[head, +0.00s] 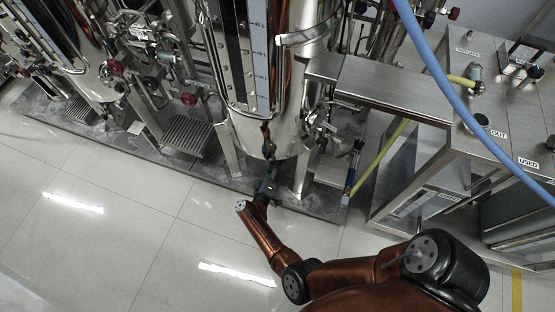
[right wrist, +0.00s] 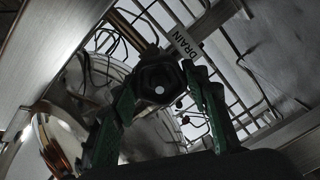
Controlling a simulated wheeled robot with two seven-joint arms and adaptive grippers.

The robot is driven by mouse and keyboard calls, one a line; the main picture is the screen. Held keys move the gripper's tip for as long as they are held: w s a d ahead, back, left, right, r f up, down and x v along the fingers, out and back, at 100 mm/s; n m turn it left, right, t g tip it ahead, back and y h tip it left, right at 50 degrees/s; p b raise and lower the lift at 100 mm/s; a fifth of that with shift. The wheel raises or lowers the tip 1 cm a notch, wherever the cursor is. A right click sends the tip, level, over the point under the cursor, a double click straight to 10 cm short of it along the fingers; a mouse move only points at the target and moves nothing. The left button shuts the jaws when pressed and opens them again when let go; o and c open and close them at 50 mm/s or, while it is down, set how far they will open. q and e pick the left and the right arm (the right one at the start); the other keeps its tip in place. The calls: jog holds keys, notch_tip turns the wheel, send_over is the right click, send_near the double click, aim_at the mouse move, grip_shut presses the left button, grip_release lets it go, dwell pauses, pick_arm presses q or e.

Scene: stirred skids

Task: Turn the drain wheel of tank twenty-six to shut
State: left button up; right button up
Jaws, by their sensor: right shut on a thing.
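The drain wheel (right wrist: 158,82) is a dark, lobed knob with a pale centre dot, seen end-on in the right wrist view. A white tag reading DRAIN (right wrist: 187,43) is just above it. My right gripper (right wrist: 161,92) has its green fingers on both sides of the wheel and is shut on it. In the head view my right gripper (head: 267,184) is low, below the front of the middle steel tank (head: 221,65), and the wheel cannot be made out there. No tank number is legible. My left gripper is not in view.
A steel bench (head: 395,92) stands right of the tank, with a blue hose (head: 438,62) crossing above it. A yellow hose (head: 378,160) hangs beside it. Steel legs and a grated step (head: 187,135) are to the left. The tiled floor (head: 130,235) in front is clear.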

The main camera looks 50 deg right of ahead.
jog(key=c, duration=0.5)
jog(key=shift+o, duration=0.2)
